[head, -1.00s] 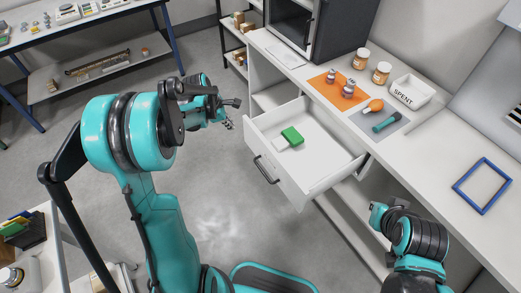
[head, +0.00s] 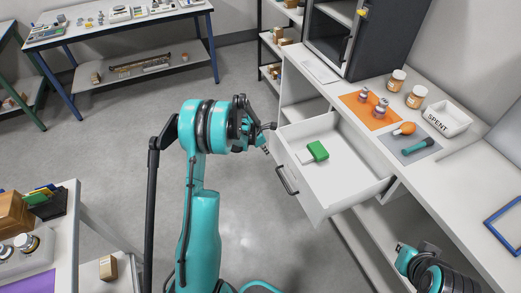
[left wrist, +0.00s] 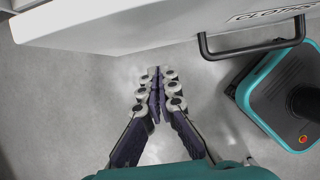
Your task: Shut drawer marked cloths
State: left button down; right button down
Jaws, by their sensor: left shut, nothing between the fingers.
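The open drawer (head: 345,187) juts out from under the white counter on the right, with a green-and-white object (head: 315,152) lying in it. Its dark bar handle (head: 286,180) is on the front face. In the left wrist view, the drawer front (left wrist: 130,25) crosses the top, with a partly cut-off, upside-down label that seems to read CLOTHS (left wrist: 272,14) and the handle (left wrist: 250,48). My left gripper (left wrist: 156,78) is shut and empty, just off the drawer front, left of the handle there. In the head view it (head: 264,148) is small, near the drawer's far front corner.
The counter (head: 455,185) carries an orange mat (head: 352,101), jars, a SPENT tray (head: 460,120) and a blue frame (head: 504,215). A dark cabinet (head: 385,40) stands behind. My right arm shows at bottom right. Grey floor lies open left of the drawer.

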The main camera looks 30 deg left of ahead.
pick_arm(q)
jog(key=shift+w+d+r+b, duration=0.15)
jog(key=shift+w+d+b, duration=0.15)
jog(key=shift+w+d, duration=0.75)
pick_arm(e)
jog(key=shift+f, duration=0.45)
